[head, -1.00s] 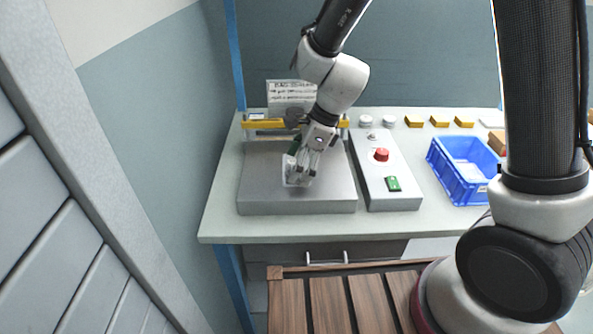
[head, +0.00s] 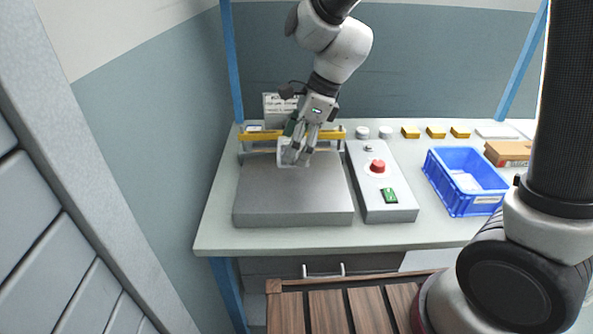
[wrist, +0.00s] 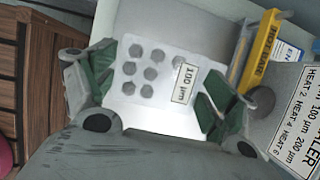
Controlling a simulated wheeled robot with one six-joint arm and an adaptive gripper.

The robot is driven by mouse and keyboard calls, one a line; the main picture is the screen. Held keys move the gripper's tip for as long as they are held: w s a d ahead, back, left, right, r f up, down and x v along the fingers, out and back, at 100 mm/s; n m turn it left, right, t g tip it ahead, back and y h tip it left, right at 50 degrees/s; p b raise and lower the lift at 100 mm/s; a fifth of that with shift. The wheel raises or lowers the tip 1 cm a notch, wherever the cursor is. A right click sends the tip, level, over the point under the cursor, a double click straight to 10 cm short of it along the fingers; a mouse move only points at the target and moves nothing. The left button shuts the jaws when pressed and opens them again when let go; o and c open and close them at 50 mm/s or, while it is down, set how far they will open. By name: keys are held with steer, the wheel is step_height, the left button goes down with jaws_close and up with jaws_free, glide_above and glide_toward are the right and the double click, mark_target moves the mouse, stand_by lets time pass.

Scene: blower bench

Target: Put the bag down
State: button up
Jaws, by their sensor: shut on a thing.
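My gripper (head: 298,154) is shut on a pale, clear bag (head: 286,152). In the wrist view the bag (wrist: 150,72) lies between the green-padded fingers (wrist: 155,95). It shows several grey discs and a label (wrist: 184,82) reading "100 µm". In the head view the bag is over the back part of the grey metal plate (head: 293,200), just in front of the yellow bar (head: 263,135). I cannot tell whether the bag touches the plate. My fingers hide part of it.
Right of the plate is a control box with a red button (head: 377,166) and a green switch (head: 389,195). A blue crate (head: 463,210) stands further right. A printed sign (head: 280,106) stands behind the bar. The plate's front is clear.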

mark_target(289, 186)
step_height(289, 186, down, 9)
steer(key=shift+f, duration=0.1)
stand_by(0.3)
steer(key=o, duration=1)
steer(key=shift+f, duration=0.15)
steer(key=v, duration=1.2)
steer(key=shift+r, duration=0.3)
steer(key=s+d+r+n+t+h, duration=0.1)
steer(key=s+d+r+n, duration=0.2)
steer(key=d, duration=0.6)
steer(key=s+d+r+n+t+h, duration=0.1)
steer(key=s+d+r+n+h, duration=0.1)
steer(key=s+d+n, duration=0.6)
steer(key=s+d+r+n+t+h, duration=0.1)
steer(key=s+d+r+n, duration=0.4)
steer(key=d, duration=0.6)
steer(key=shift+s+n+t+h, duration=0.25)
steer(key=shift+n+t, duration=0.25)
steer(key=shift+n, duration=0.7)
